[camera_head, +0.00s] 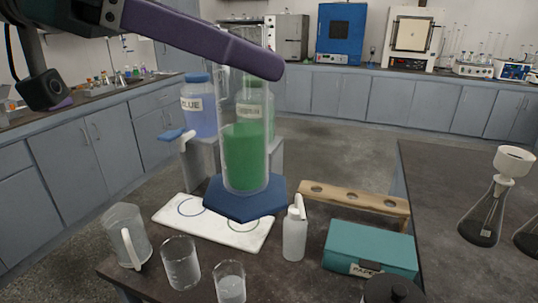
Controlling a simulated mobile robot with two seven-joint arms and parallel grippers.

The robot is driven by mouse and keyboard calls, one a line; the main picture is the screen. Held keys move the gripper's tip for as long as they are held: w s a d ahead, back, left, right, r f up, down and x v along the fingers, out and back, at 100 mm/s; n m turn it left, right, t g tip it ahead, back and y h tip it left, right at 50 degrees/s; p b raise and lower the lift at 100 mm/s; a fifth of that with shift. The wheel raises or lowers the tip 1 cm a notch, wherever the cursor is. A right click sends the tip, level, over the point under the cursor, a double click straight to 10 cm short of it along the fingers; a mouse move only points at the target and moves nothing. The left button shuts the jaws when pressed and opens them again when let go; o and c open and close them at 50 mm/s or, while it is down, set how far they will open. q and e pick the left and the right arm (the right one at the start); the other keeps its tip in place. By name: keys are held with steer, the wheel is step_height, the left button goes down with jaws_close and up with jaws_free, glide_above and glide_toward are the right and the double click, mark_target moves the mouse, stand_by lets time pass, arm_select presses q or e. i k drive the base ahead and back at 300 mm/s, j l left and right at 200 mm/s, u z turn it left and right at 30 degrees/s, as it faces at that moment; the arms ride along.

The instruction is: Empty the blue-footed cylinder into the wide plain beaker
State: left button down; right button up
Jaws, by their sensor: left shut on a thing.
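The blue-footed cylinder (243,158) is a tall clear tube with green liquid in its lower part and a blue hexagonal foot (246,198). It is upright over the back of the near table; I cannot tell whether its foot touches the surface. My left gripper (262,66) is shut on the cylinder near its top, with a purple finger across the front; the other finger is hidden. A wide clear beaker (181,263) stands at the front left of the table and looks empty. A smaller beaker (230,284) beside it holds something pale. My right gripper is out of view.
A handled jug (125,238) stands left of the beakers. A white mat with blue rings (240,236) lies under the foot. A white bottle (295,232), teal box (371,250) and wooden rack (350,197) stand right. Labelled bottles (198,108) stand behind the cylinder.

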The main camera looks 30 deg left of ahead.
mark_target(177, 253)
steer(key=j, duration=0.75)
steer(key=k+j, duration=0.1)
steer(key=j, duration=0.7)
steer(key=z, duration=0.05)
